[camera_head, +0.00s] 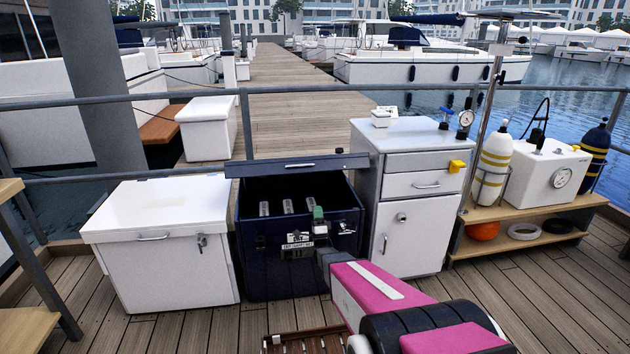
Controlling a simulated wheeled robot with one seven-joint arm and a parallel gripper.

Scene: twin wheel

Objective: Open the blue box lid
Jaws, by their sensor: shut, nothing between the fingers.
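The dark blue box (262,265) stands on the deck in the middle of the view, between a white chest and a white cabinet. Its lid (265,168) is raised at the back and the dark inside is open to view. Several pale upright items (288,206) show inside. A latch and a white label are on the front wall. My gripper (318,214) is at the front right of the box opening, near the front rim, with its fingers shut and empty. I cannot tell whether it touches the box. My arm hides the box's lower right front.
A white chest (165,265) stands close on the left and a white cabinet (415,235) close on the right. Farther right, a wooden rack (520,200) holds tanks and a white unit. A metal railing (300,92) runs behind. Open deck lies at the front right.

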